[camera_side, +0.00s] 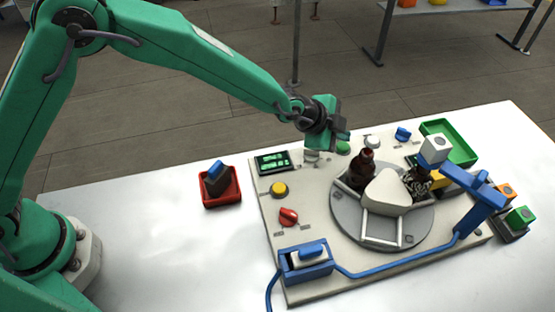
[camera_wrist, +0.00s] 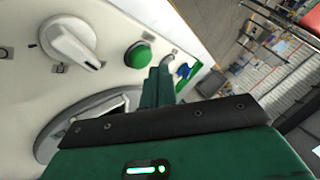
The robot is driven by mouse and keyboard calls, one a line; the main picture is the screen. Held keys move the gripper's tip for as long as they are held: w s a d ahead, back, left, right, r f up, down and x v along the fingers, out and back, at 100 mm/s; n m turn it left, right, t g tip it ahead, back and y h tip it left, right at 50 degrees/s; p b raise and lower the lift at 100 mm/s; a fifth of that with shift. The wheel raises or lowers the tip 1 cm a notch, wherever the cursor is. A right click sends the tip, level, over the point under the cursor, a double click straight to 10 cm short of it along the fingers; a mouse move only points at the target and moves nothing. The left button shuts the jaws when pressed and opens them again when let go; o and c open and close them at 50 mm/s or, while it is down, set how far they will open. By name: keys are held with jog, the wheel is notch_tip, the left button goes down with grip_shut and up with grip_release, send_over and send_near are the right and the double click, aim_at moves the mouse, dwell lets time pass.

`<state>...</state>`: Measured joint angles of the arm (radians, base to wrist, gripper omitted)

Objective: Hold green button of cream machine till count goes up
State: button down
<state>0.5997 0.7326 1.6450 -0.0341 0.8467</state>
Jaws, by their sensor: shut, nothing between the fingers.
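The cream machine (camera_side: 270,215) lies on the white table. Its green button (camera_side: 343,148) is a round dome near the far edge, and it also shows in the wrist view (camera_wrist: 138,54). My gripper (camera_side: 342,133) is shut and empty, just above the green button in the side view. In the wrist view the shut fingertips (camera_wrist: 158,74) are close beside the button, to its lower right; I see no clear contact. The dark display (camera_side: 273,161) shows green marks too small to read.
A white knob (camera_wrist: 68,40) is left of the button. A turntable (camera_side: 345,212) carries a brown bottle (camera_side: 364,165). A blue knob (camera_side: 403,134), yellow button (camera_side: 279,189), red knob (camera_side: 289,216), green tray (camera_side: 466,150) and blue arm (camera_side: 470,212) stand around it. A red tray (camera_side: 222,197) is left.

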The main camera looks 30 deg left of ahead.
aim_at(339, 147)
jog(key=shift+s+f, duration=0.1)
jog(key=shift+f, duration=0.9)
dwell(2.7)
jog(key=shift+d+r, duration=0.1)
jog(key=shift+r, duration=0.05)
dwell(2.6)
jog(key=shift+r, duration=0.8)
jog(key=shift+r, duration=0.2)
jog(key=shift+r, duration=2.35)
